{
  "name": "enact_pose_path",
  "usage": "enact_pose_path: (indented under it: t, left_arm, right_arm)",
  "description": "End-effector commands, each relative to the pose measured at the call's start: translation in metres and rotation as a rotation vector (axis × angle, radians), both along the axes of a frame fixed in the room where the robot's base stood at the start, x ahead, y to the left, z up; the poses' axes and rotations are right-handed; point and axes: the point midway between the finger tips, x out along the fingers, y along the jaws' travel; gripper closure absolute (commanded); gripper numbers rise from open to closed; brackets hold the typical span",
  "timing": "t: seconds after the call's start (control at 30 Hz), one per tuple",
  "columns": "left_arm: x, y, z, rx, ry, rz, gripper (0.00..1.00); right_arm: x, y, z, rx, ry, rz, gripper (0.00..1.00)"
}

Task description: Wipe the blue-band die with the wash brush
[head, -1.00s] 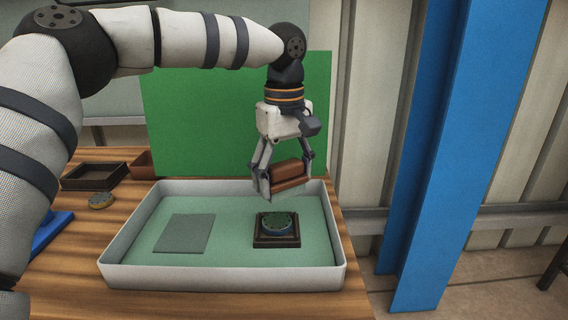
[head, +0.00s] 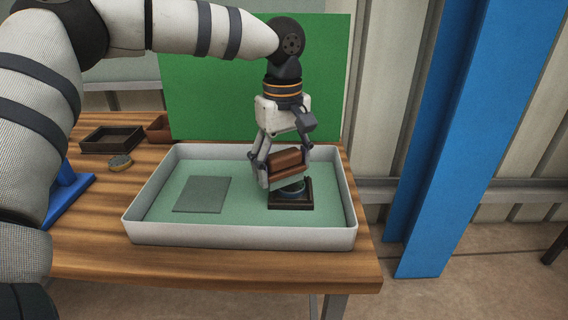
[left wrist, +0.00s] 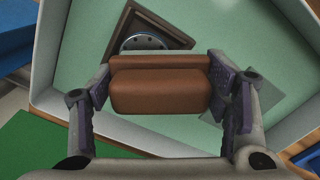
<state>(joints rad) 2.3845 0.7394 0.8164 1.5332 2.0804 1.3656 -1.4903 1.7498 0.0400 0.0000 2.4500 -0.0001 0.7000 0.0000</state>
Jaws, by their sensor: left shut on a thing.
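My left gripper (head: 280,172) is shut on the brown wash brush (head: 286,164), which also fills the middle of the left wrist view (left wrist: 160,88). The brush is tilted and held right over the blue-band die (head: 291,188). The die sits in a dark square holder (head: 290,204) in the tray and is partly hidden by the brush; its ringed top shows in the left wrist view (left wrist: 145,42). I cannot tell whether the brush touches the die. My right gripper is not in view.
The white-walled tray (head: 240,236) has a green floor with a flat grey-green square plate (head: 203,194) at left. Outside it on the wooden table stand a dark tray (head: 110,139), a round die (head: 120,162), a brown box (head: 159,128) and a blue object (head: 68,195). A blue post (head: 450,140) rises at right.

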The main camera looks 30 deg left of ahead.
Motion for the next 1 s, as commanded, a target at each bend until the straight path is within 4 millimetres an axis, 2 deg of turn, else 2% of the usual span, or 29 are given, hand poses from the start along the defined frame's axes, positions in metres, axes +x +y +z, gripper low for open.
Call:
enact_pose_path:
  t: [0.43,1.0]
  left_arm:
    - [0.0,0.0,0.0,0.0,-0.001,0.001,0.66]
    - [0.0,0.0,-0.012,-0.001,0.0,0.001,0.66]
  right_arm:
    - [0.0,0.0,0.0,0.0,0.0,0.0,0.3]
    - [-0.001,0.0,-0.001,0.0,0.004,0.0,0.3]
